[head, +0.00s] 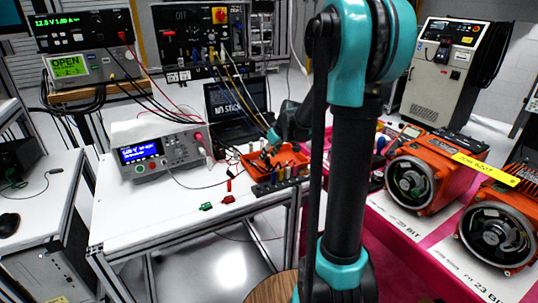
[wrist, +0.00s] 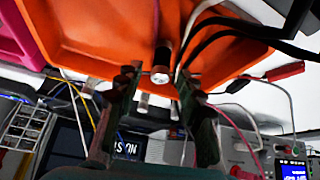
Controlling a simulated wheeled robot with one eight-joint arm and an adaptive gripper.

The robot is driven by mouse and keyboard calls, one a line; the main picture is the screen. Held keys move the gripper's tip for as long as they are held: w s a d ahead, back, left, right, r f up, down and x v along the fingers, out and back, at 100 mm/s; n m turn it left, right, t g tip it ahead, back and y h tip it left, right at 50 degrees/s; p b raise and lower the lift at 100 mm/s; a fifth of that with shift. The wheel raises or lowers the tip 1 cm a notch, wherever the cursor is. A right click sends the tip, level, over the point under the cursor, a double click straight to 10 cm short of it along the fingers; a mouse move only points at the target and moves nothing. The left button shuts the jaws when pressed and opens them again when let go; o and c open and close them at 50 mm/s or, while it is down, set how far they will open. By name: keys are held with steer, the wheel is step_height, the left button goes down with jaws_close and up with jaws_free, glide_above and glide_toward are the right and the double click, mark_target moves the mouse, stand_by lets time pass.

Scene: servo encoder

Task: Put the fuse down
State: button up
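In the wrist view two dark fingers of my gripper (wrist: 159,80) reach up to an orange tray (wrist: 95,25). Their tips stand apart. A small dark cylinder with a bright metal end (wrist: 161,62), likely the fuse, shows between the tips, with a narrow gap seen on each side. I cannot tell whether it rests on the tray. In the head view my gripper (head: 272,140) is low over the orange tray on the white bench (head: 140,205); the fuse cannot be made out there.
A power supply (head: 157,149) and a dark laptop (head: 235,108) stand on the bench. A dark rack of tools (head: 280,184) lies in front of the tray, with red and green clips nearby. Orange motors (head: 425,180) stand at right. Cables cross near the tray. The bench's front left is clear.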

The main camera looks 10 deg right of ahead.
steer(key=shift+r, duration=0.1)
steer(key=v, duration=1.2)
steer(key=s+f+m+h, duration=0.1)
steer(key=s+f+m, duration=0.2)
steer(key=s+f, duration=0.6)
steer(key=s+f+m+g+h, duration=0.1)
steer(key=s+f+m+h, duration=0.1)
steer(key=s+f, duration=0.7)
steer(key=s+m, duration=0.1)
steer(key=s, duration=0.6)
steer(key=shift+d, duration=0.3)
